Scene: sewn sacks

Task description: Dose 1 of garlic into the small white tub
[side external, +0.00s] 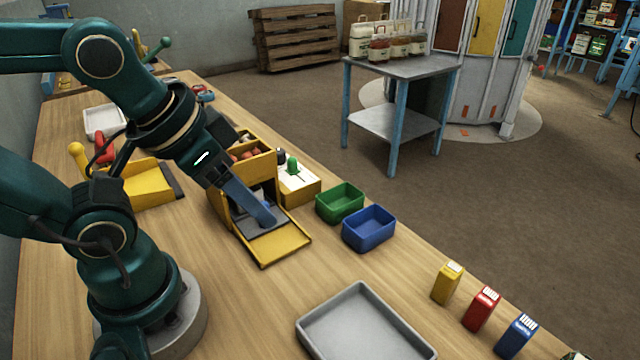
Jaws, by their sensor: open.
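My gripper (262,212) reaches down in front of a yellow dispenser box (250,172). Its blue-grey finger is low over the dispenser's grey, yellow-rimmed front tray (286,247). The gripper is open; I cannot tell whether it touches the tray. Reddish rounded items (246,154) show in the upper part of the dispenser, with pale and dark ones behind, too small to identify. No garlic can be made out for certain. A shallow white container (104,121) at the far left of the bench may be the small white tub; its inside is partly hidden.
Green (340,202) and blue (369,228) bins stand right of the dispenser. A yellow block with a green knob (298,186) is beside it. A grey tray (365,325) lies in front. Yellow, red and blue boxes (483,308) line the right edge. Bench between is clear.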

